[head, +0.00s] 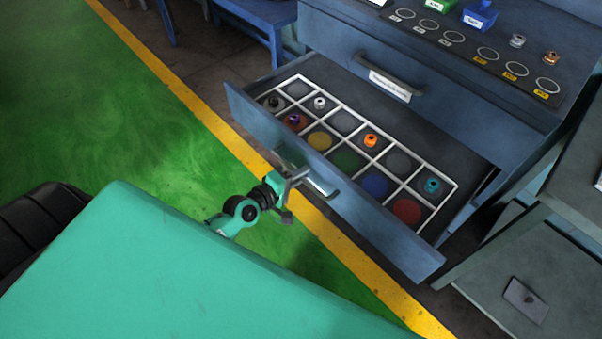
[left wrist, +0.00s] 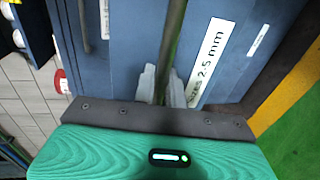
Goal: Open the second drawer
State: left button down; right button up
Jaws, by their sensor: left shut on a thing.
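The second drawer (head: 385,238) of the blue cabinet is pulled well out, below a shut top drawer (head: 350,47). Its inside shows a white grid of compartments with coloured round patches and a few small spools. My left gripper (head: 289,190) is at the drawer's front, shut on its bar handle (head: 322,185). In the left wrist view the handle (left wrist: 174,40) runs between the fingers (left wrist: 163,88), beside a white label (left wrist: 211,62) reading 2.5 mm. My right gripper is not in view.
A grey cabinet (head: 530,270) stands at the right. A blue bench (head: 262,22) is behind. Green floor with a yellow line (head: 190,98) is open at the left.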

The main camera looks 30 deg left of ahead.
pick_arm(q)
jog(key=c, duration=1.5)
grip_release()
jog(key=shift+c, duration=0.2)
